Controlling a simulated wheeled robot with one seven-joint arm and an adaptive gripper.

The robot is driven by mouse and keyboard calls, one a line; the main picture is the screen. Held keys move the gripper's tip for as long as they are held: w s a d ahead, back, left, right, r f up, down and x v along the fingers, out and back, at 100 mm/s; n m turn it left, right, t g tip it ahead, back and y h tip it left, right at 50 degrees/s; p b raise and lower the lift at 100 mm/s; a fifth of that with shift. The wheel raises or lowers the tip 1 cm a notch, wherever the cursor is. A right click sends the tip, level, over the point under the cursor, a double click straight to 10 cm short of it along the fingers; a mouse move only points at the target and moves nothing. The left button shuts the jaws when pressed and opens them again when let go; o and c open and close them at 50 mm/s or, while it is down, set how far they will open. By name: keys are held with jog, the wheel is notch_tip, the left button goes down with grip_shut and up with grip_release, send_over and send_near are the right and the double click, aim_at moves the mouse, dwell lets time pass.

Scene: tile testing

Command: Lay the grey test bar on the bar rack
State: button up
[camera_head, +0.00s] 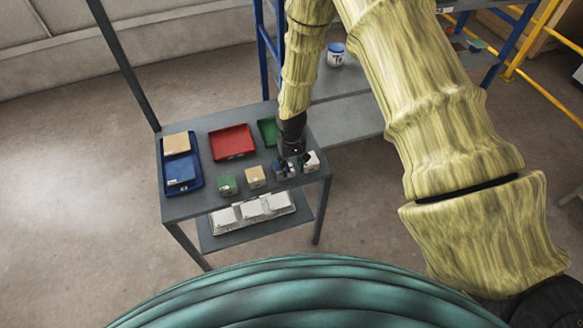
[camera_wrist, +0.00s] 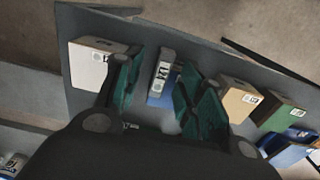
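My gripper (camera_head: 287,160) is over the right part of the grey table, pointing down. In the wrist view its two green-padded fingers (camera_wrist: 158,90) are apart. A small block with a grey, number-labelled face and blue below (camera_wrist: 163,72) shows between them, with a gap at the left finger. Its blue side also shows beside the gripper in the head view (camera_head: 279,170). I cannot make out for certain which thing is the grey test bar or the bar rack. A silver-grey moulded holder (camera_head: 250,211) lies on the lower shelf.
A white block (camera_wrist: 90,62) stands on one side of the gripper, tan (camera_wrist: 238,100) and green (camera_wrist: 283,115) blocks on the other. Red (camera_head: 232,142) and green (camera_head: 267,130) trays and a blue tray (camera_head: 196,158) lie behind and left. A white-and-blue pot (camera_head: 336,57) stands beyond.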

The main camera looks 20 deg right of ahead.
grip_shut()
